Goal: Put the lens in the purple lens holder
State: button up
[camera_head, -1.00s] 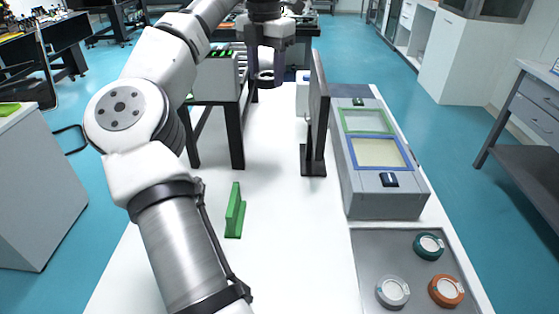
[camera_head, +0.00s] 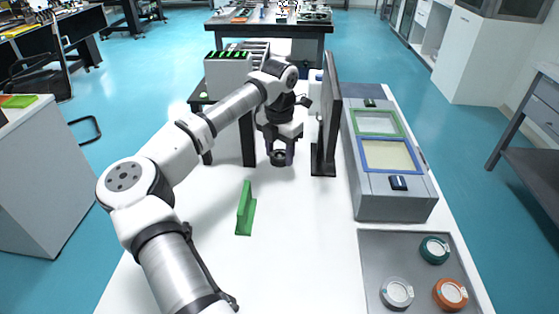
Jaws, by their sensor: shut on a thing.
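My gripper (camera_head: 280,141) points down over the white table, left of the upright dark panel. It is shut on the lens (camera_head: 279,158), a small dark ring held just below the fingers. A purple piece (camera_head: 290,152), which looks like the purple lens holder, shows right beside the lens and is mostly hidden by the gripper and lens. I cannot tell whether the lens is seated in it or only in front of it.
A green holder (camera_head: 245,209) stands nearer on the table. The dark upright panel (camera_head: 329,115) is close right of my gripper. A grey box (camera_head: 393,198) with framed windows stands further right. A grey tray (camera_head: 405,255) holds teal, white and orange ringed lenses.

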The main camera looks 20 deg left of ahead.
aim_at(280, 155)
jog(key=shift+f, duration=2.05)
jog(key=o, duration=1)
